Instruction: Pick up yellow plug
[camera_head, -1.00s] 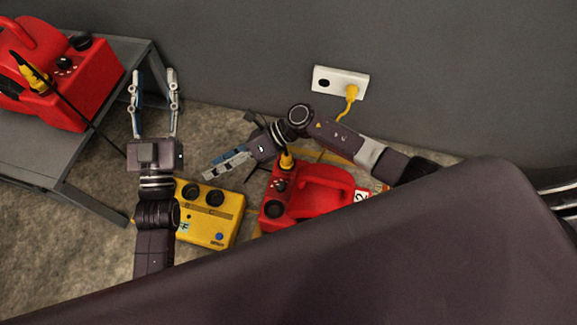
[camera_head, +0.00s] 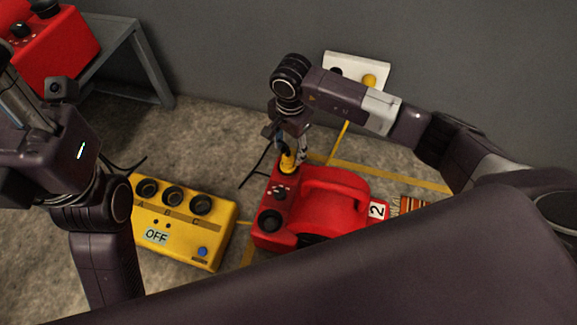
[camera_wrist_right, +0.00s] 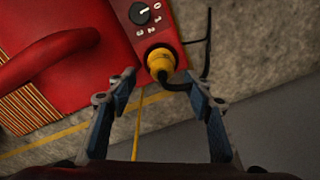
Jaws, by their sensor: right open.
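A yellow plug (camera_head: 288,163) with a black cable sits in the socket of the red machine (camera_head: 330,195) marked 2 on the floor. It also shows in the right wrist view (camera_wrist_right: 160,62). My right gripper (camera_head: 289,145) is just above this plug and open. In the wrist view its fingers (camera_wrist_right: 160,88) stand on either side of the plug's line, with the plug slightly beyond the tips. My left gripper is at the left edge of the head view, large and partly cut off; its fingers do not show clearly. Another yellow plug (camera_head: 369,80) is in the wall outlet.
A yellow box (camera_head: 190,232) with sockets A, B, C and an OFF label lies left of the red machine. A white outlet (camera_head: 345,66) is on the grey wall. A grey table (camera_head: 125,45) at upper left bears another red machine (camera_head: 50,50). Yellow lines mark the floor.

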